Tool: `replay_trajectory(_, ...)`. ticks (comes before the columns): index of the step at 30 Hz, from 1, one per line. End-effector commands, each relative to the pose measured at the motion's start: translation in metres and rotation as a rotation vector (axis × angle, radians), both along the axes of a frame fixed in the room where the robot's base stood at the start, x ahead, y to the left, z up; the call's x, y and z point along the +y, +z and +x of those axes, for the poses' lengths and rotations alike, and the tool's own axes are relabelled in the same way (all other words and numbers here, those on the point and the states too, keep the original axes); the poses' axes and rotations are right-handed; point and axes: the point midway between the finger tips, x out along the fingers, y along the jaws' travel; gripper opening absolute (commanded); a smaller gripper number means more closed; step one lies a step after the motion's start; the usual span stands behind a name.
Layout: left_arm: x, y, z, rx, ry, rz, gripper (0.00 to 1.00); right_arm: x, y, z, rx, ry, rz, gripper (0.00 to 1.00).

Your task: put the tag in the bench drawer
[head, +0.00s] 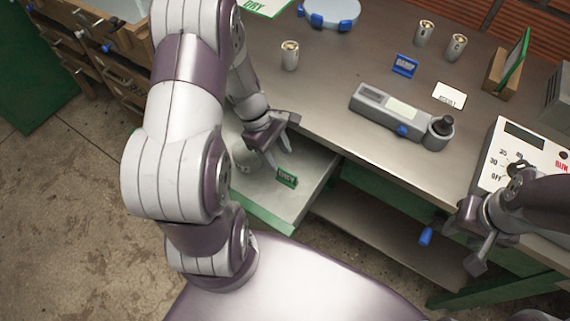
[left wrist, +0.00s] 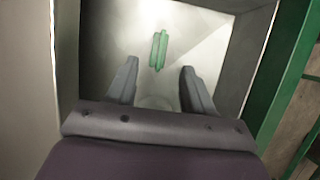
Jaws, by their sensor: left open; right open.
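A small green tag (head: 287,177) with pale lettering lies inside the open bench drawer (head: 272,223), which has a green front edge. The tag also shows in the left wrist view (left wrist: 159,50), on the drawer's pale floor, beyond my fingertips. My left gripper (head: 281,142) is over the drawer with its fingers apart and nothing between them. In the left wrist view my left gripper (left wrist: 154,85) is open, with the tag apart from both fingers. My right gripper (head: 472,238) is open and empty at the right, in front of the bench edge.
A pale round item (head: 243,156) is partly hidden in the drawer. On the bench (head: 330,80) are a grey instrument (head: 385,110), a blue sign (head: 405,66), a white card (head: 450,95), several small cans (head: 290,55) and a dial box (head: 518,145). A shelf lies below.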

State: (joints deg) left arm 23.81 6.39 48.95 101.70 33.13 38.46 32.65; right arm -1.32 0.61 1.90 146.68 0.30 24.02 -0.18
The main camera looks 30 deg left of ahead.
Motion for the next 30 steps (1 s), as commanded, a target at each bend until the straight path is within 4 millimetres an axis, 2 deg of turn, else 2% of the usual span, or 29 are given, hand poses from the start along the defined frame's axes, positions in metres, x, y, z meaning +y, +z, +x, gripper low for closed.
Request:
replay_trajectory(1, 0.005, 0.013, 0.001, -0.002, 0.002, 0.001, 0.52, 0.0, 0.005, 0.0, 0.0, 0.0, 0.0, 0.43)
replay_trajectory(3, 0.009, 0.024, 0.001, -0.001, 0.0, 0.001, 0.52, 0.0, 0.006, 0.0, 0.0, 0.0, 0.0, 0.43)
replay_trajectory(6, 0.014, 0.035, 0.001, -0.002, -0.006, 0.002, 0.52, 0.0, 0.007, 0.0, 0.0, 0.0, 0.0, 0.43)
replay_trajectory(8, 0.01, 0.044, -0.001, -0.024, -0.091, 0.029, 0.52, 0.0, 0.008, 0.0, 0.0, 0.0, 0.0, 0.43)
replay_trajectory(11, -0.01, 0.069, -0.011, -0.133, -0.494, 0.149, 0.52, 0.0, 0.008, 0.0, 0.0, 0.0, 0.0, 0.43)
replay_trajectory(12, -0.019, 0.079, -0.016, -0.189, -0.698, 0.203, 0.52, 0.0, 0.007, 0.0, 0.0, 0.0, 0.0, 0.43)
replay_trajectory(15, -0.038, 0.099, -0.029, -0.317, -1.145, 0.31, 0.52, 0.0, 0.007, 0.0, 0.0, 0.0, 0.0, 0.43)
replay_trajectory(18, -0.049, 0.109, -0.037, -0.395, -1.413, 0.369, 0.52, 0.0, 0.007, 0.0, 0.0, 0.0, 0.0, 0.43)
replay_trajectory(21, -0.052, 0.111, -0.04, -0.416, -1.489, 0.384, 0.52, 0.0, 0.007, 0.0, 0.0, 0.0, 0.0, 0.43)
replay_trajectory(30, -0.051, 0.111, -0.039, -0.413, -1.48, 0.383, 0.52, 0.0, 0.007, 0.0, 0.0, 0.0, 0.0, 0.43)
